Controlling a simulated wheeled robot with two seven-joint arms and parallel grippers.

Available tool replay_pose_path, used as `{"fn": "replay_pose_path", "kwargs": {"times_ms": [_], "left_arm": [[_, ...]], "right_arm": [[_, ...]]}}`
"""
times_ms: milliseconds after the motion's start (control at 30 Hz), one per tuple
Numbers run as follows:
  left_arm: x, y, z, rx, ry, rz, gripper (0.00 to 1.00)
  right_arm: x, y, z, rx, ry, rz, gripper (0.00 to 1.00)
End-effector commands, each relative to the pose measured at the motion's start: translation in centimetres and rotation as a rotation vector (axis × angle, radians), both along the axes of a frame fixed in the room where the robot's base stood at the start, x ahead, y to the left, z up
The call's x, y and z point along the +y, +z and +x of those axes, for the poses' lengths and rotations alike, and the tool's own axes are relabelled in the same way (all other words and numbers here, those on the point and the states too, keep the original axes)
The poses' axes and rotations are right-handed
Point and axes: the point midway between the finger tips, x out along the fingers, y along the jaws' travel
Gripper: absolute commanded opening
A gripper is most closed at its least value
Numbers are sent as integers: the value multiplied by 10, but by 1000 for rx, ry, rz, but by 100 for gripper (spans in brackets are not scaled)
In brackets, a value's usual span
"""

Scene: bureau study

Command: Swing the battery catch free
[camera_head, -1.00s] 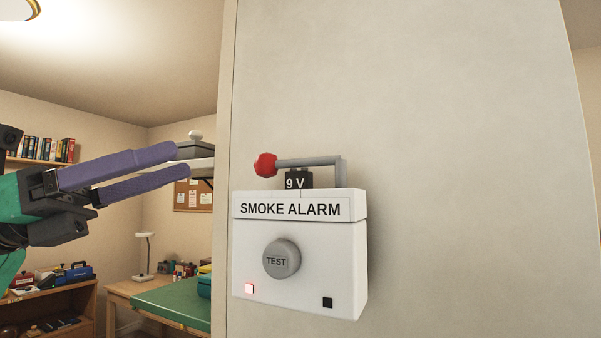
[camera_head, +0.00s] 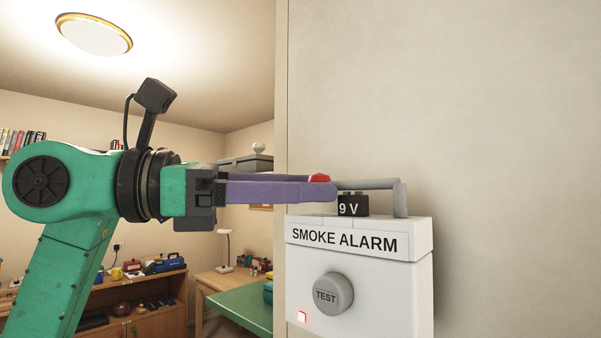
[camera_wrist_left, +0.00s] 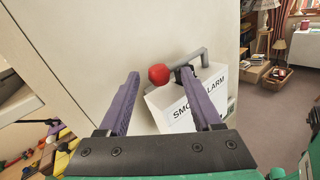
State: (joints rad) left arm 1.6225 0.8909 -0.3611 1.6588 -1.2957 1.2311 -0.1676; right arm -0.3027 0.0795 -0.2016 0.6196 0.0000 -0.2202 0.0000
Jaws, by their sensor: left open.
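The white smoke alarm (camera_head: 345,262) is on the pale wall panel, with a grey TEST button (camera_head: 333,293) on its front. A black 9 V battery (camera_head: 353,205) sits at its top. The grey catch bar (camera_head: 368,184) runs across above the battery, from an upright post at the right to a red knob (camera_head: 320,177) at its left end. My left gripper (camera_head: 332,188) is open, its purple fingers at the knob and hiding part of it. In the left wrist view the red knob (camera_wrist_left: 159,74) shows between and beyond the fingertips; contact cannot be told. My right gripper is out of view.
The wall panel (camera_head: 480,130) is bare around the alarm, and its left edge stands beside my left fingers. Behind lie a green-topped table (camera_head: 245,306), a desk lamp and a wooden shelf (camera_head: 150,300) with several items.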

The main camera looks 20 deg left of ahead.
Motion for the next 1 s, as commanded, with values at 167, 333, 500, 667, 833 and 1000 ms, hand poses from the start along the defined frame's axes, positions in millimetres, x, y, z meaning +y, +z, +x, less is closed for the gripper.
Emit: {"fn": "replay_pose_path", "kwargs": {"times_ms": [167, 333, 500, 667, 833, 1000], "left_arm": [[-4, 0, 2, -1, 1, -1, 66], [-3, 0, 2, -1, 0, -1, 43], [-3, 0, 2, -1, 1, -1, 0], [-3, 0, 2, 0, 1, -2, 0], [-3, 0, 2, -1, 2, -2, 0], [-3, 0, 3, -1, 1, -3, 0]], "right_arm": [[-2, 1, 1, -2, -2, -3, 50], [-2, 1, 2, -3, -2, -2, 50], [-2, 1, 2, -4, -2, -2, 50], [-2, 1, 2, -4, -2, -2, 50], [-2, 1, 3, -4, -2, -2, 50], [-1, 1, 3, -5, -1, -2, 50]]}}
